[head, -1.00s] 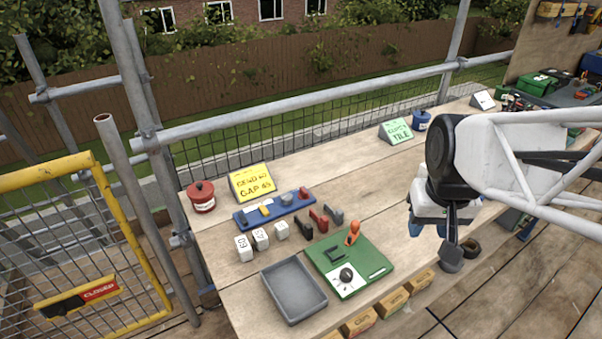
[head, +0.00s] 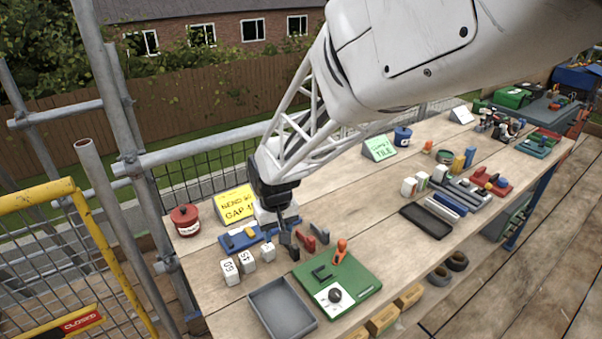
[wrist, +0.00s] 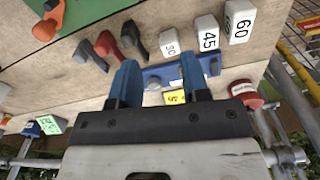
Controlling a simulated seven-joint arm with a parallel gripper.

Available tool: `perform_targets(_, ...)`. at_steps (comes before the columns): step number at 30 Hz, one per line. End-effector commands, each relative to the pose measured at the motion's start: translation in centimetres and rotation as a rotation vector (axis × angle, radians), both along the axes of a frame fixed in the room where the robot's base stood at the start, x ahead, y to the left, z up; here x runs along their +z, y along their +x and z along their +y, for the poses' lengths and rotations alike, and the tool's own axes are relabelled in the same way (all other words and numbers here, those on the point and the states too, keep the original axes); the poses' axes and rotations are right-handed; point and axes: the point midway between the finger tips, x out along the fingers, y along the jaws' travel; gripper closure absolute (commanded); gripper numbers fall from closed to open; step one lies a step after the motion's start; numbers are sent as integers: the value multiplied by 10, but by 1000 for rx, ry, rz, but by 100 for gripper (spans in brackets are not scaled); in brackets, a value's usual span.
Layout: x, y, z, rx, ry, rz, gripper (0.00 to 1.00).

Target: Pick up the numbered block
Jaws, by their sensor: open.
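Three white numbered blocks stand in a row on the wooden bench: 60 (head: 230,272), 45 (head: 247,262) and a smaller one (head: 268,252). In the wrist view they are 60 (wrist: 240,22), 45 (wrist: 207,32) and the small block, apparently 30 (wrist: 170,45). My gripper (head: 288,236) is over the bench beside the small block, at the front of the blue rack (head: 240,243). In the wrist view my blue fingers (wrist: 160,78) are apart with nothing held between them. The small block lies just beyond the fingertips.
Dark and red clips (head: 308,243) stand right of the blocks. A grey tray (head: 282,308) and a green board (head: 362,285) with an orange-handled tool lie in front. A yellow sign (head: 234,206) and a red pot (head: 185,220) stand behind. More tools lie to the right.

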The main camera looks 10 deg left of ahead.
Motion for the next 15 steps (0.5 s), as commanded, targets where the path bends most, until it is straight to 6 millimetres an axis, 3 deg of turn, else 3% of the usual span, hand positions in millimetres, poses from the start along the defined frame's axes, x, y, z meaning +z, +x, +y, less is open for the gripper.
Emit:
perform_targets(1, -12, -1, 17, 24, -5, 7, 57)
perform_targets(6, -41, -4, 60, 82, -15, 21, 57)
perform_targets(10, -55, -6, 79, 107, -19, 27, 57)
perform_targets(15, -61, -7, 86, 117, -21, 28, 57)
